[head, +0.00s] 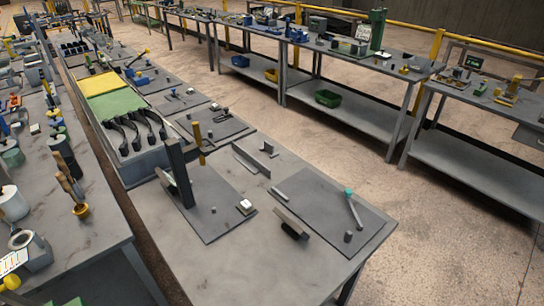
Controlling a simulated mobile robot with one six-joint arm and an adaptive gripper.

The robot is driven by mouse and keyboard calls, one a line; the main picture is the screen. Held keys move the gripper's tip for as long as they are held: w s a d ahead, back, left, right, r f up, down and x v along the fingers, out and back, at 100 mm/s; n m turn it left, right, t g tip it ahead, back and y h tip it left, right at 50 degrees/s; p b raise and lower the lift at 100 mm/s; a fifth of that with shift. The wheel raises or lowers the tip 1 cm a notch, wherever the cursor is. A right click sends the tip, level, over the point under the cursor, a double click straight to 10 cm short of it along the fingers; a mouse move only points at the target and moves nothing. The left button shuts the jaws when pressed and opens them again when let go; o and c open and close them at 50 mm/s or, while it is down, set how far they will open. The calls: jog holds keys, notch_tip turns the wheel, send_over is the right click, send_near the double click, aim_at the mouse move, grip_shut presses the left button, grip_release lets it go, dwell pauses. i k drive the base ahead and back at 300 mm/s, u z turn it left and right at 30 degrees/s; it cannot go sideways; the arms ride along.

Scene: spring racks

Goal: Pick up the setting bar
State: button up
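A slim grey bar with a teal end (354,211) lies on the dark mat at the right of the near bench; it looks most like the setting bar, though I cannot be certain. A short plain grey bar (280,194) lies on the left part of the same mat. A small dark cylinder (348,237) stands near the lower end of the teal-ended bar. My gripper is not in view, and nothing is seen touching these bars.
The near bench (225,279) also holds a dark upright post (179,172), a tilted plate with a dark block (291,222) and an angle piece (246,160). A cluttered bench stands at left. Open floor (455,215) lies to the right, before racks with bins.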

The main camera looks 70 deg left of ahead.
aim_at(244, 158)
jog(key=u, duration=0.05)
jog(key=i, duration=2.15)
jog(key=u, duration=3.2)
